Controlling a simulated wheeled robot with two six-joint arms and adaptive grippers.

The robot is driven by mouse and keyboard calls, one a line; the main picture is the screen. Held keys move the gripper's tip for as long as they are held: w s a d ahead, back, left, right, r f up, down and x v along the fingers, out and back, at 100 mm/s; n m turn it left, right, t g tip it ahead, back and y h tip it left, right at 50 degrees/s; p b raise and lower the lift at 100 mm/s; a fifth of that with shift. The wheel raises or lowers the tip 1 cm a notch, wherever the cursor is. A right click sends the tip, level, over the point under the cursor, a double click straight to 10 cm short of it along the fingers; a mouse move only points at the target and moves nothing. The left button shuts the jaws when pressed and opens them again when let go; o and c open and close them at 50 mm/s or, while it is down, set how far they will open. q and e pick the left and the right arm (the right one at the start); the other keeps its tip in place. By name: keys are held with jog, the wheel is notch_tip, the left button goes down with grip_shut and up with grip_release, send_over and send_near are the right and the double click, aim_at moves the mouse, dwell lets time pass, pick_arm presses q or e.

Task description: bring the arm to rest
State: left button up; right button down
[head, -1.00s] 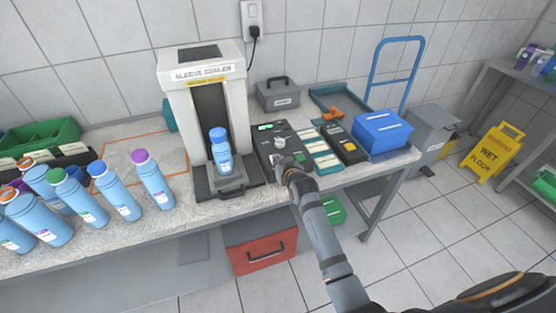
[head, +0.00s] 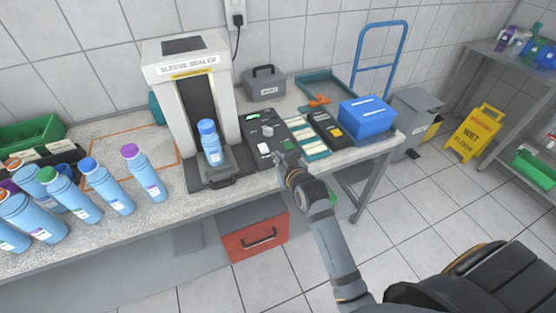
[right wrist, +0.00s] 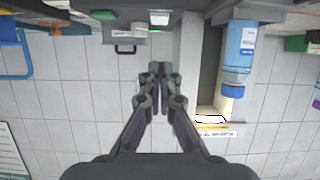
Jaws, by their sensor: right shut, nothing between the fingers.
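My right gripper (head: 284,161) is at the front edge of the bench, just in front of the dark control box (head: 275,130). In the right wrist view its two fingers (right wrist: 160,66) are closed together with nothing between them. The box carries a green-lit display and a white button. A blue bottle with a blue cap (head: 210,145) stands upright in the sleeve sealer (head: 187,66), left of the gripper. The bottle also shows in the right wrist view (right wrist: 238,50). My left gripper is not in view.
Several blue bottles (head: 112,188) stand at the left of the bench. A blue box (head: 368,115), a grey case (head: 265,86) and a teal tray (head: 326,85) are at the right. A red drawer (head: 253,236) hangs below. A yellow wet-floor sign (head: 473,135) stands on open floor.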

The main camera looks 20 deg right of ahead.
jog(key=shift+s+r, duration=0.15)
jog(key=shift+s, duration=0.2)
jog(key=shift+w, duration=0.1)
jog(key=shift+f, duration=0.2)
jog(key=s+d+f+g, duration=0.1)
jog(key=s+f+g, duration=0.4)
jog(key=f, duration=1.2)
jog(key=s+d+f+g, duration=0.1)
jog(key=s+f, duration=0.7)
jog(key=f, duration=0.8)
jog(key=s+d+f+g, duration=0.2)
jog(key=s+f, duration=0.4)
jog(key=s, duration=0.5)
jog(key=s+d+f+g, duration=0.2)
jog(key=s+f, duration=0.4)
jog(key=s, duration=0.5)
jog(key=s+d+f+g+h, duration=0.1)
jog(key=s+d+f+g, duration=0.1)
jog(key=s+f, duration=0.4)
jog(key=s, duration=0.5)
jog(key=shift+f+g, duration=0.2)
jog(key=shift+g, duration=0.1)
